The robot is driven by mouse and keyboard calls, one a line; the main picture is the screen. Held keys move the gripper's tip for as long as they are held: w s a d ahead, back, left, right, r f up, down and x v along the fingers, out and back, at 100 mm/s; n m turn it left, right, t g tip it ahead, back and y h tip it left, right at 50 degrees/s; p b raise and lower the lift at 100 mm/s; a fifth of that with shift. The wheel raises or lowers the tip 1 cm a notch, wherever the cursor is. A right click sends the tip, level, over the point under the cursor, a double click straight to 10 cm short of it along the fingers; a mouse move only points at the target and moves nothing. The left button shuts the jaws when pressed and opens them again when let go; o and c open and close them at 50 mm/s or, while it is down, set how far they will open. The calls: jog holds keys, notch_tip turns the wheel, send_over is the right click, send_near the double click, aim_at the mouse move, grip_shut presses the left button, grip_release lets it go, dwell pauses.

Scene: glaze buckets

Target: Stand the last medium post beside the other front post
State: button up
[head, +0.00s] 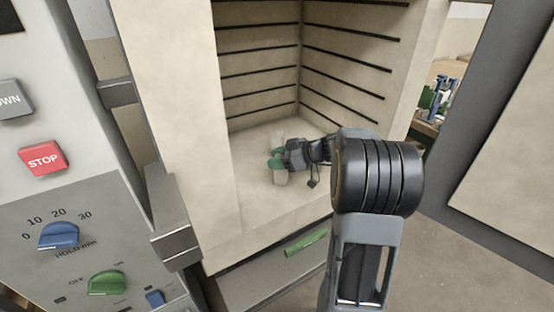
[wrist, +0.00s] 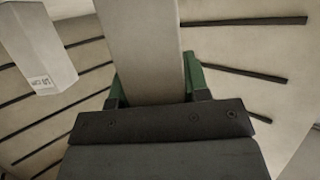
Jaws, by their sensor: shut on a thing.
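My gripper (head: 277,160) reaches into the open kiln chamber from the right, low over its floor. In the wrist view its green fingers (wrist: 155,85) are shut on a pale, straight-sided medium post (wrist: 143,50). The gripper body hides the near end of that post. A second pale post (wrist: 37,45), with small dark print near one end, stands apart to the left in the wrist view. In the head view a pale post piece (head: 281,178) shows just below the fingers and another pale piece (head: 278,136) just above. I cannot tell whether the held post touches the floor.
The chamber floor (head: 255,200) looks bare in front of the gripper. Slotted walls (head: 258,60) enclose the back and side. A control panel with a red stop button (head: 43,158) stands at left. The kiln door (head: 515,130) is open at right.

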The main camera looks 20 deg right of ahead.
jog(key=shift+f+b, duration=0.15)
jog(key=shift+b, duration=0.15)
jog(key=o, duration=1.1)
